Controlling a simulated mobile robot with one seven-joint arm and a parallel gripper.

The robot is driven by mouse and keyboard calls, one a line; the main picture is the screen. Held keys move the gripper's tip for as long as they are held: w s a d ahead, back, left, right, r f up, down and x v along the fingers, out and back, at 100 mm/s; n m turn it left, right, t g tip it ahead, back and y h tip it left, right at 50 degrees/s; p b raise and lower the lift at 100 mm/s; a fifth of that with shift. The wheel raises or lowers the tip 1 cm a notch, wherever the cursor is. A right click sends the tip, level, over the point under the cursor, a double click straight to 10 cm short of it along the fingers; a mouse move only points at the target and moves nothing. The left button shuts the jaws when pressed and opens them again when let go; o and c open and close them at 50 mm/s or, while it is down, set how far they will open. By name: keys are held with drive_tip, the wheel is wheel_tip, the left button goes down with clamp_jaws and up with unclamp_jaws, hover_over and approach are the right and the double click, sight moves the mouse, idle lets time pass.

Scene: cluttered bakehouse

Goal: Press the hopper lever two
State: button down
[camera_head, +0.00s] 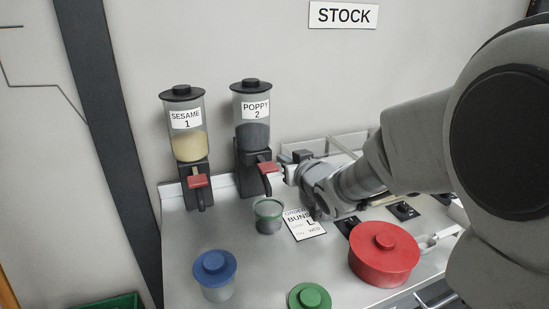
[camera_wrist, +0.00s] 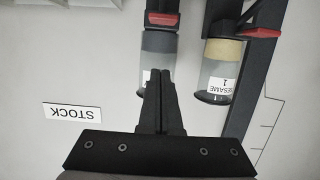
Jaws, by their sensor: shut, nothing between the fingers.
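The hopper marked POPPY 2 (camera_head: 253,128) stands upright against the wall, dark grey below its label, with a red lever (camera_head: 268,168) at its lower front. In the wrist view, which is upside down, this hopper (camera_wrist: 160,42) is partly hidden behind my fingers, and its red lever (camera_wrist: 162,19) shows beyond the fingertips. My gripper (camera_head: 283,159) is shut and empty, just right of the lever in the head view. Whether it touches the lever I cannot tell. In the wrist view my gripper (camera_wrist: 160,72) points toward the hopper.
The SESAME 1 hopper (camera_head: 186,135) with its own red lever (camera_head: 198,181) stands to the left. A green-rimmed cup (camera_head: 268,218), an order card (camera_head: 304,227), a red lidded pot (camera_head: 384,258), a blue-lidded jar (camera_head: 215,272) and a green lid (camera_head: 310,297) are on the counter.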

drive_tip(key=p, duration=0.1)
hover_over(271, 164)
drive_tip(key=s, duration=0.3)
wheel_tip(271, 164, down, 2)
drive_tip(key=f, duration=0.1)
drive_tip(key=shift+s+d+f, duration=0.1)
drive_tip(key=shift+s+f, duration=0.05)
drive_tip(key=shift+f, duration=0.7)
drive_tip(key=shift+s+f, duration=0.1)
drive_tip(key=shift+f, duration=0.75)
